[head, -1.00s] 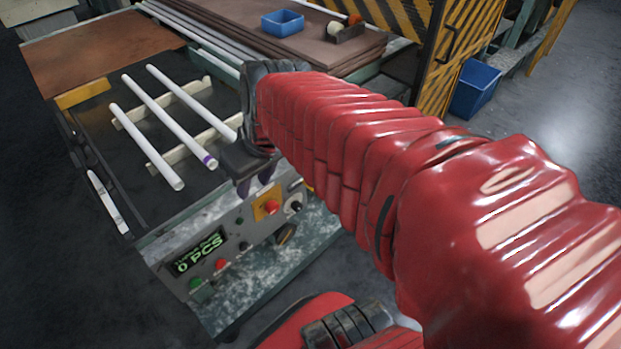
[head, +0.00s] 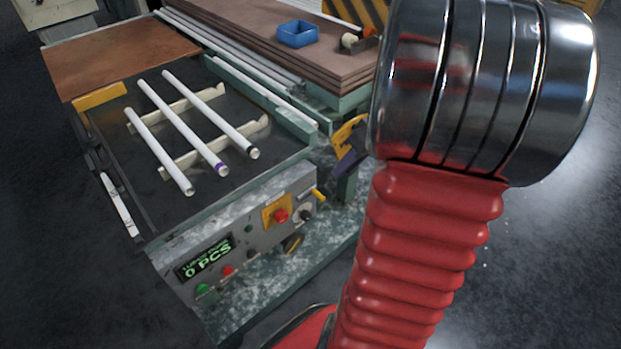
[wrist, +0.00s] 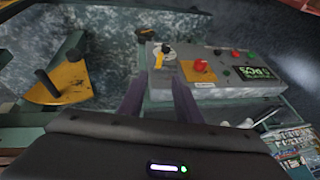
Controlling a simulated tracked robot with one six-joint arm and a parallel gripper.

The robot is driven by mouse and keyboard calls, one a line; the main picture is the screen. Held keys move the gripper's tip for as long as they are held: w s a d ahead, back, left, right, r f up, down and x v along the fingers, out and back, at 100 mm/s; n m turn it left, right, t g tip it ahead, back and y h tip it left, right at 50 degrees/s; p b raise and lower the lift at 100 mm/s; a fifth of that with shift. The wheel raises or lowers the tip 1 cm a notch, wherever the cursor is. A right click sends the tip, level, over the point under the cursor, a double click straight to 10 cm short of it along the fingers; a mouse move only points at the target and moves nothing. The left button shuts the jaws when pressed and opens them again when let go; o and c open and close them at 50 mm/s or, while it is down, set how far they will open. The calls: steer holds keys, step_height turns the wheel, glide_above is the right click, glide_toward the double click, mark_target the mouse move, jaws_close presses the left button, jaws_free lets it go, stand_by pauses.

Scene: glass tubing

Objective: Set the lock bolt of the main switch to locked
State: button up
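The main switch appears to be the dark round knob (head: 305,215) on a pale plate at the right end of the grey control panel. A small yellow lever, seemingly the lock bolt (head: 319,195), sticks out beside it. In the wrist view the panel is upside down, with the knob (wrist: 166,48) and the yellow bolt (wrist: 159,61) just beyond my fingertips. I cannot tell the bolt's setting. My gripper (wrist: 158,80) has its two dark purple fingers apart, with nothing held between them. In the head view my arm hides most of it; one finger (head: 350,163) shows.
A red button (head: 280,216) on a yellow plate sits left of the knob. A yellow bracket (head: 347,133) stands near my finger. White tubes (head: 183,130) lie on the rack above the panel. The floor at right is clear.

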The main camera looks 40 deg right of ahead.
mark_target(321, 195)
steer(key=shift+f, duration=0.15)
steer(key=x, duration=1.3)
steer(key=shift+w+a+f, duration=0.1)
steer(key=shift+w+f, duration=0.1)
steer(key=shift+f, duration=0.05)
steer(key=shift+c, duration=0.7)
jaws_close()
